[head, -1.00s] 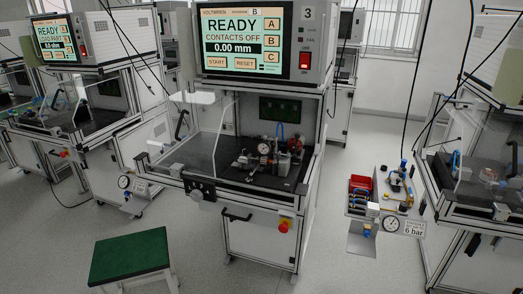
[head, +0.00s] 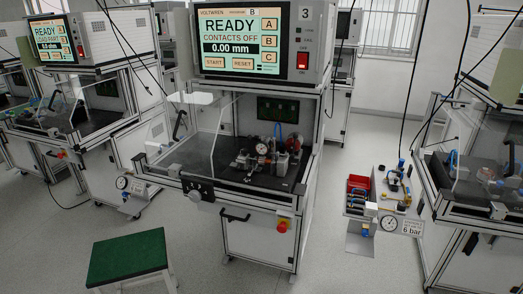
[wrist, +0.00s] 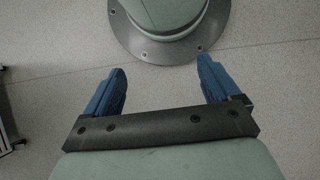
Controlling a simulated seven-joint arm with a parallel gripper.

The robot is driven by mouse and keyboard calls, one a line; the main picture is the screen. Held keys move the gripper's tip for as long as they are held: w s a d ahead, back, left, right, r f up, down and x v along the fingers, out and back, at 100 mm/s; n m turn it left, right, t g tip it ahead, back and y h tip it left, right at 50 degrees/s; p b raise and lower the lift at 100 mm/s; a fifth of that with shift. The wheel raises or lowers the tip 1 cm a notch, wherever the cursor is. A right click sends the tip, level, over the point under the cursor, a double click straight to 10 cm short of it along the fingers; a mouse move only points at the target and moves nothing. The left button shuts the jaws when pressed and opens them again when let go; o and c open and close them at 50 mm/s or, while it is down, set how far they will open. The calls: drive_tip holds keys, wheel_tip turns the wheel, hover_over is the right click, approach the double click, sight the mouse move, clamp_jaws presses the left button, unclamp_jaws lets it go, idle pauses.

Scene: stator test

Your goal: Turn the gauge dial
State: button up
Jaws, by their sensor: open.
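A small round white-faced gauge dial (head: 262,148) stands among the fixtures on the dark bed of the middle test station. Another round gauge (head: 389,223) sits beside a "6 bar" label on the side shelf to the right. A third gauge (head: 121,183) is at the lower left of the middle station. I cannot tell which one the task names. Their needles are too small to read. My gripper (wrist: 162,65) shows only in the wrist view. Its two blue fingers are wide apart with nothing between them, over grey floor and my round base. No gauge shows in that view.
The station's screen (head: 240,37) reads READY, CONTACTS OFF, 0.00 mm. A clear guard (head: 199,150) is at the bed's left. A green-topped stool (head: 128,257) stands in front.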

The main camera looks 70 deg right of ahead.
drive_tip(key=w+d+r+n+t+h, duration=0.1)
drive_tip(key=w+d+r+t+h, duration=0.1)
drive_tip(key=w+d+r, duration=0.5)
drive_tip(key=w+d+r+n+t+h, duration=0.1)
drive_tip(key=w+d+r+t+h, duration=0.2)
drive_tip(key=w+d, duration=0.7)
drive_tip(key=w+d+r+n+t+h, duration=0.1)
drive_tip(key=w+d+r+t+h, duration=0.1)
drive_tip(key=w+d+r, duration=0.65)
drive_tip(key=w+d+r+n+t+h, duration=0.2)
drive_tip(key=w+d+r+h, duration=0.3)
drive_tip(key=d+r, duration=0.7)
drive_tip(key=w+d+r+n+t+h, duration=0.25)
drive_tip(key=w+d+r, duration=0.55)
drive_tip(key=r, duration=0.9)
drive_tip(key=s+d+r+n+h, duration=0.3)
drive_tip(key=s+d+r, duration=0.6)
drive_tip(key=d+r, duration=0.15)
drive_tip(key=n+g, duration=0.5)
drive_tip(key=n, duration=0.4)
approach(261, 150)
drive_tip(key=d, duration=1)
drive_tip(key=shift+d, duration=0.35)
drive_tip(key=shift+c, duration=0.3)
